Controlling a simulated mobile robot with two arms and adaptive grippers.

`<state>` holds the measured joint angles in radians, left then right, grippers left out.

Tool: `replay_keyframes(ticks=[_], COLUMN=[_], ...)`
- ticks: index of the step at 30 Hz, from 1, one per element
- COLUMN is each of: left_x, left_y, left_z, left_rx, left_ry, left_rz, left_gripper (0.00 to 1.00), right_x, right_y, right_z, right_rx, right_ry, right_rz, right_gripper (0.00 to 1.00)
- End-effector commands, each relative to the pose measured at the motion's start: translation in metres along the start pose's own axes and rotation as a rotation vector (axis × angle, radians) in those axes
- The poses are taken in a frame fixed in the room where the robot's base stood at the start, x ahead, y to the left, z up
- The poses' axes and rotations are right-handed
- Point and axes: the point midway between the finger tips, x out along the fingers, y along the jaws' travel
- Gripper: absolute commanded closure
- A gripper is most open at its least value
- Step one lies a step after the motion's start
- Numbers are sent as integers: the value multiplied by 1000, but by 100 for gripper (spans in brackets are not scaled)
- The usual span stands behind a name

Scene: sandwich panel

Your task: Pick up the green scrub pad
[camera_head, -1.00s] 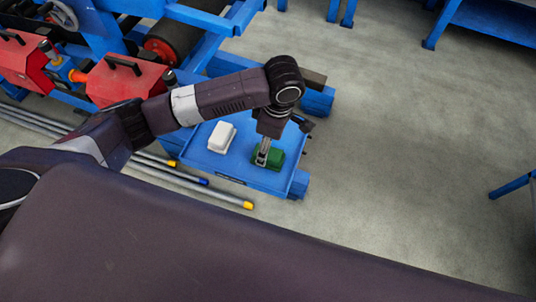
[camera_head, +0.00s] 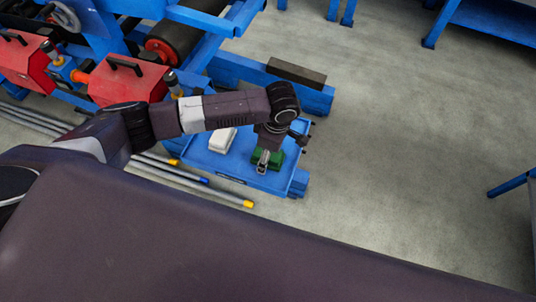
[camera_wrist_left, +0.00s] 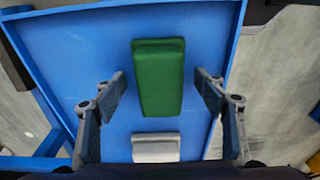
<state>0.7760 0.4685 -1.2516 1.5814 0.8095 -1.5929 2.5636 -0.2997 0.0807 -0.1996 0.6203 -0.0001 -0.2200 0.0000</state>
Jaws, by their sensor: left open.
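The green scrub pad (camera_head: 275,158) lies on the blue tray (camera_head: 235,171), partly hidden behind my left gripper in the head view. In the left wrist view the green scrub pad (camera_wrist_left: 159,78) is seen whole, lying between and a little beyond the two fingertips, with a gap on each side. My left gripper (camera_head: 263,166) is open and empty above the pad; it also shows in the left wrist view (camera_wrist_left: 162,88). My right gripper is not in view.
Metal rods (camera_head: 215,190) with coloured ends lie on the floor beside the tray. Red-and-blue machinery (camera_head: 125,80) stands behind.

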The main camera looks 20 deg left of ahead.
Motion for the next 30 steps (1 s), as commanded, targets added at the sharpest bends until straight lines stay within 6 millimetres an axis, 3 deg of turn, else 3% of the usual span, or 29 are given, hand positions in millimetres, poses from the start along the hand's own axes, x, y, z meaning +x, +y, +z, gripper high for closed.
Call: replay_keyframes(ticks=[23, 30], left_x=[4, 4], left_y=[0, 0], left_z=[1, 1], left_rx=[0, 0], left_ry=[0, 0], left_rz=[0, 0], left_gripper=[35, 58], right_x=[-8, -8], right_y=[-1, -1], right_z=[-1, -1], right_rx=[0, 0], right_ry=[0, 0], right_rz=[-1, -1], right_gripper=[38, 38])
